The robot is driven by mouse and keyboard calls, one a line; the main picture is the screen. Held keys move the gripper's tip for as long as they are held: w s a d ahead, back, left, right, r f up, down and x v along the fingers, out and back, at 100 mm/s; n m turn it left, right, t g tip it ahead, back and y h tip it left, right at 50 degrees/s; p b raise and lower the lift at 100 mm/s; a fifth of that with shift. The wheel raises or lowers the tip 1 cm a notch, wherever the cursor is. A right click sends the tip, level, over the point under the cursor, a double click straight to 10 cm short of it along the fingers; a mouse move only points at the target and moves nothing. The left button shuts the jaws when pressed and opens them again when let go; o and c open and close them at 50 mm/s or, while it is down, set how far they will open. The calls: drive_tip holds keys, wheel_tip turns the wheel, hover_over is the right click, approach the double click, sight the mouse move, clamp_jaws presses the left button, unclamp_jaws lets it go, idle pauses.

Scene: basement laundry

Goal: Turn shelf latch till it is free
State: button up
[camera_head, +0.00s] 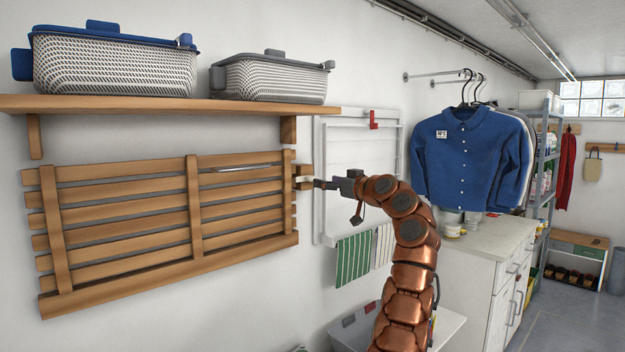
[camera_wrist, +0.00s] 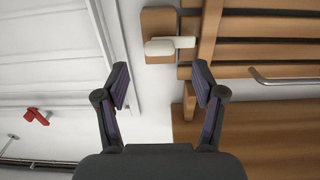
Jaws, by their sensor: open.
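The slatted wooden shelf (camera_head: 194,210) is folded flat against the wall; its slats and frame also show in the wrist view (camera_wrist: 212,32). The shelf latch (camera_wrist: 165,47) is a small cream-white lever on a wooden wall block (camera_wrist: 158,20) beside the shelf's edge. It lies crosswise in the wrist view, its narrower end reaching to the shelf frame. In the head view the latch area is small and partly hidden by my gripper (camera_head: 317,184). In the wrist view my gripper (camera_wrist: 160,78) is open and empty, its fingertips either side of the latch and short of it.
A fixed wooden shelf (camera_head: 180,106) above carries a blue-rimmed basket (camera_head: 115,66) and a grey basket (camera_head: 272,79). A white wall rack (camera_head: 318,200) with a red clip (camera_head: 373,120) and hanging towels (camera_head: 353,258) stands close to the right. A white cabinet (camera_head: 480,240) is farther right.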

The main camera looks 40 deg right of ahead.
sight(308, 179)
drive_tip(key=w+p, duration=0.2)
drive_tip(key=w, duration=0.4)
drive_tip(key=shift+d, duration=0.15)
drive_tip(key=c, duration=1.1)
